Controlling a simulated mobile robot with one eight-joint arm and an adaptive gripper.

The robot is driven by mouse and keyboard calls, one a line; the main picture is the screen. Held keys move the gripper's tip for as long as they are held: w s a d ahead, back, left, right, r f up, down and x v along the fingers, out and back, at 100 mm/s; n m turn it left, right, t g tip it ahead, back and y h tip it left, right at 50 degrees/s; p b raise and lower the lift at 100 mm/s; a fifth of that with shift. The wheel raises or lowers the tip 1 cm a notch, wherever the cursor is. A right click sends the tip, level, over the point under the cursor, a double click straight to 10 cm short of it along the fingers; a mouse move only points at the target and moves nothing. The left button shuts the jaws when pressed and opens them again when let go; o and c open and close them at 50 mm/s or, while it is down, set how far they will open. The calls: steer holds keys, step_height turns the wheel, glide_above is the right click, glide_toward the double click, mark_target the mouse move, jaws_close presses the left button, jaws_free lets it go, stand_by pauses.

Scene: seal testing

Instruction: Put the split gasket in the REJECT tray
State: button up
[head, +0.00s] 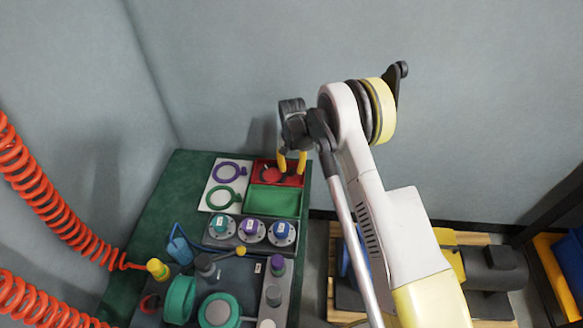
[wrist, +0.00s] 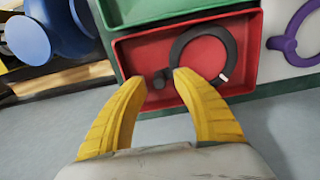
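A dark ring-shaped gasket (wrist: 232,47) with a small round tab lies in the red tray (wrist: 130,47). A small pale mark shows on its lower right; I cannot tell whether it is the split. The red tray also shows in the head view (head: 294,180), at the back right of the green bench; no label on it is readable. My gripper (wrist: 158,80) has its yellow fingers apart over the red tray, with the gasket's tab between the tips and a gap showing. In the head view my gripper (head: 292,166) hides part of the tray.
A green tray (head: 272,202) adjoins the red one. A purple ring (head: 244,171) and a green ring (head: 239,197) lie on a white board to the left. Fixtures with coloured caps (head: 253,228) stand in front. Orange coiled hoses (head: 45,195) hang at left.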

step_height(320, 180, up, 12)
steer(key=shift+w, duration=0.15)
stand_by(0.5)
stand_by(0.3)
steer(key=s+d+r+n+t, duration=0.15)
steer(key=s+d+r, duration=0.25)
steer(key=s+r, duration=0.5)
steer(key=s+d+r+m+t, duration=0.15)
steer(key=s+d+r, duration=0.3)
steer(key=r, duration=0.85)
steer(key=s+d+n+t, duration=0.1)
steer(key=s+d+t, duration=0.1)
steer(key=s, duration=0.8)
steer(key=s+d+n+t, duration=0.1)
steer(key=s+d+t, duration=0.1)
steer(key=s, duration=0.8)
steer(key=shift+s+d+r+t, duration=0.25)
steer(key=shift+s+r+t, duration=0.05)
steer(key=shift+r, duration=0.05)
